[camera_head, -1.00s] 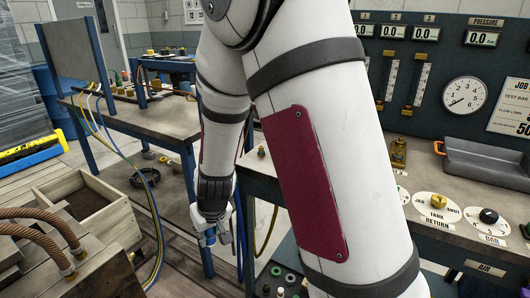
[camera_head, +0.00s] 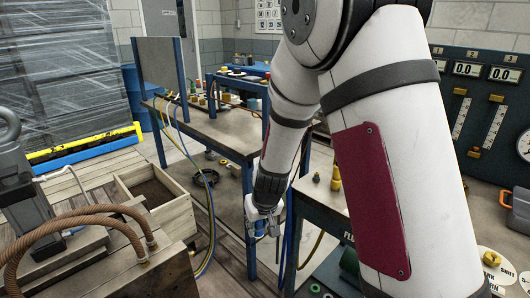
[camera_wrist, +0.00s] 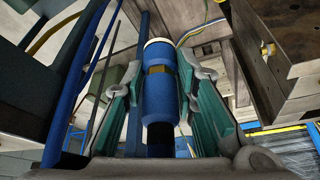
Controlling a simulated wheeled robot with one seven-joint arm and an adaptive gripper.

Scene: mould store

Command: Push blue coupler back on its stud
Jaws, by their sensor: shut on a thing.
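The blue coupler (camera_wrist: 158,98) is a blue cylinder with a brass-coloured band and a pale ring at its far end. In the wrist view it lies lengthwise between the green-padded fingers of my gripper (camera_wrist: 162,78), which is shut on it. In the head view my gripper (camera_head: 264,222) hangs low at the end of the arm, in front of the workbench and left of the panel bench. The coupler is too small there to make out well. I cannot pick out its stud in either view.
A workbench (camera_head: 222,128) with blue legs and trailing hoses stands behind my gripper. A wooden box (camera_head: 155,190) is on the floor to the left. A machine with brown hoses (camera_head: 85,222) fills the lower left. The panel bench (camera_head: 325,195) is close on the right.

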